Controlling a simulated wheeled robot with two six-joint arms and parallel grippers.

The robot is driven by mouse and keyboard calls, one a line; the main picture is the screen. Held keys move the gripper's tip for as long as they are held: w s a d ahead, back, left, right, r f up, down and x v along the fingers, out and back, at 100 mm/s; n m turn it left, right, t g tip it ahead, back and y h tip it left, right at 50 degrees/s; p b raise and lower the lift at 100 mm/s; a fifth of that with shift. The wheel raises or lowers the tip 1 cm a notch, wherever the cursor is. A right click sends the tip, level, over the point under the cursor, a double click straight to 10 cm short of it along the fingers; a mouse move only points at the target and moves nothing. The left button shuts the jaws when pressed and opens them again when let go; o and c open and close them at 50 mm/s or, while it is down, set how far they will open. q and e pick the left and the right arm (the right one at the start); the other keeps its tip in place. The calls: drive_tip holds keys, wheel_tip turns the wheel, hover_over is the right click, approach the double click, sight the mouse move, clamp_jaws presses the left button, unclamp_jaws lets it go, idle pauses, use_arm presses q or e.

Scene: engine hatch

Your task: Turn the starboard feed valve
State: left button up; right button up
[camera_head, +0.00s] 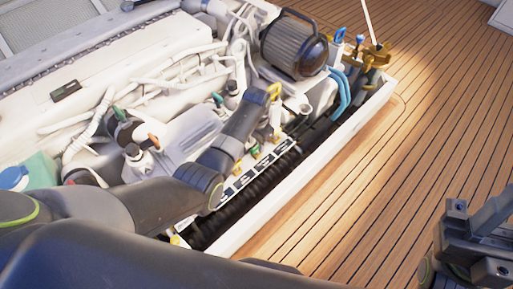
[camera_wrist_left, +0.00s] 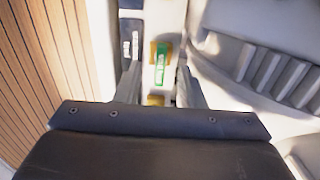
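In the left wrist view, a small green handle (camera_wrist_left: 161,64) with brass-coloured parts at both ends lies between the fingers of my left gripper (camera_wrist_left: 159,75). The fingers are apart, one on each side of it, and I see no clear contact. In the head view, my left arm reaches over the engine bay and hides much of the valve row; small green and yellow valve parts (camera_head: 237,168) show beside the label strip. The labels are too small to read, so I cannot tell which valve is the starboard feed. My right gripper (camera_head: 478,240) is at the lower right, away from the engine, its finger gap unclear.
A white hatch rim (camera_head: 300,180) borders the bay, with a black ribbed hose (camera_head: 245,199) inside it. A dark cylindrical filter (camera_head: 294,46) and blue hoses (camera_head: 341,90) stand at the far end. The wooden deck (camera_head: 400,150) to the right is clear.

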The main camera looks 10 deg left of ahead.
use_arm(q)
drive_tip(key=shift+f+b, duration=0.35)
drive_tip(key=shift+f, duration=0.7)
clamp_jaws()
drive_tip(key=shift+r, duration=0.1)
